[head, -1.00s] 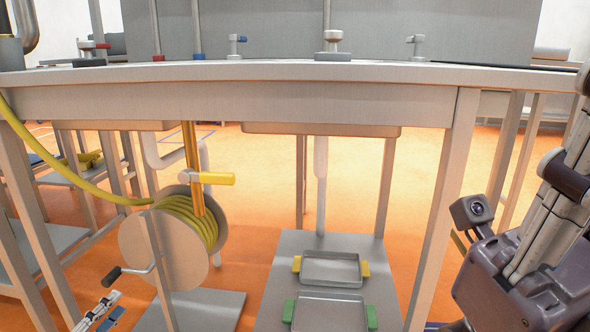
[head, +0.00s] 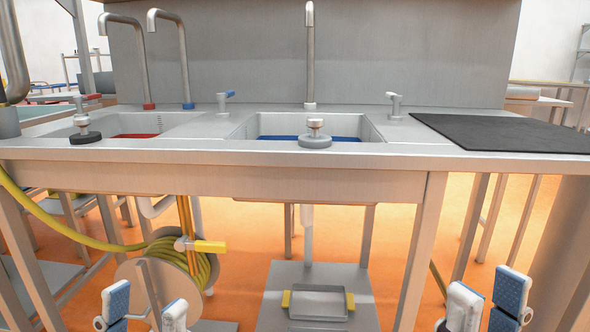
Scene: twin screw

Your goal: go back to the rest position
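My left gripper (head: 146,303) is at the bottom left of the head view, in front of the hose reel (head: 157,270). Its two fingers, with blue pads, stand apart with nothing seen between them. My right gripper (head: 486,294) is at the bottom right, in front of the counter's right leg area. Its fingers are also apart and empty. Both grippers are below the counter's front edge, and their lower parts are cut off by the frame.
A steel sink counter (head: 300,157) spans the view, with two basins, several taps and a black mat (head: 500,133). Under it, a low shelf (head: 312,273) bears a tray with yellow handles (head: 318,303). A yellow hose (head: 60,225) runs to the reel.

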